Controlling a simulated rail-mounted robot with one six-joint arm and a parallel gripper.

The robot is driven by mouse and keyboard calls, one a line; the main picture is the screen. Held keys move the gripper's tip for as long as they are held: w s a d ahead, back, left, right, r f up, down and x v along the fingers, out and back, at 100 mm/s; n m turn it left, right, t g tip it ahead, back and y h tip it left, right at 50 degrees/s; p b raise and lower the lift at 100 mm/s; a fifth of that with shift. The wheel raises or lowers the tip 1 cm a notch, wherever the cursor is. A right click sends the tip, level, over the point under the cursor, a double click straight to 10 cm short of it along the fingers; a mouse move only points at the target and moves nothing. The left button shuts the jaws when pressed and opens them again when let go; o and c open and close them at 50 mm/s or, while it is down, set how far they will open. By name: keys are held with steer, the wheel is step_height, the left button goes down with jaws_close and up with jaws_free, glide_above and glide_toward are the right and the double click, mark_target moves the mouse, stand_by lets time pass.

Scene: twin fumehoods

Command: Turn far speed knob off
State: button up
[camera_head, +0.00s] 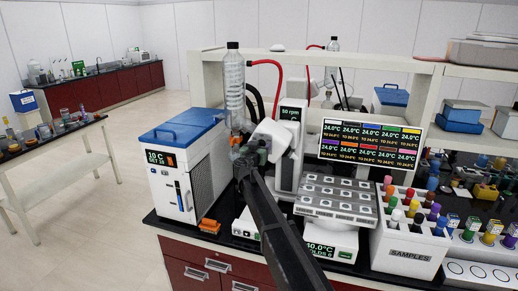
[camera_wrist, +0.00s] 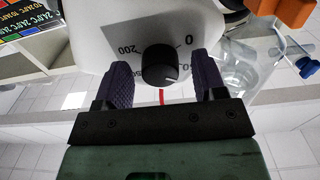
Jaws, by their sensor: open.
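The speed knob (camera_wrist: 160,64) is a round black dial on a white housing (camera_wrist: 103,30) in the wrist view, with "0" and "200" marks around it. A short light line shows on its lower right part. My gripper (camera_wrist: 163,78) is open, with one dark ridged finger on each side of the knob and a visible gap on both sides. In the head view my gripper (camera_head: 252,150) is at the white machine (camera_head: 291,150), whose display reads 50 rpm. The knob is hidden there.
A blue-topped chiller (camera_head: 188,160) is on the left. A block of vial slots (camera_head: 337,200), a temperature panel (camera_head: 369,143) and a samples rack (camera_head: 406,242) are on the right.

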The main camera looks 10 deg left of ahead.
steer(key=c, duration=0.9)
steer(key=shift+n, duration=0.3)
steer(key=n, duration=1.1)
steer(key=shift+d, duration=0.1)
steer(key=o, duration=0.9)
steer(key=shift+s, duration=0.1)
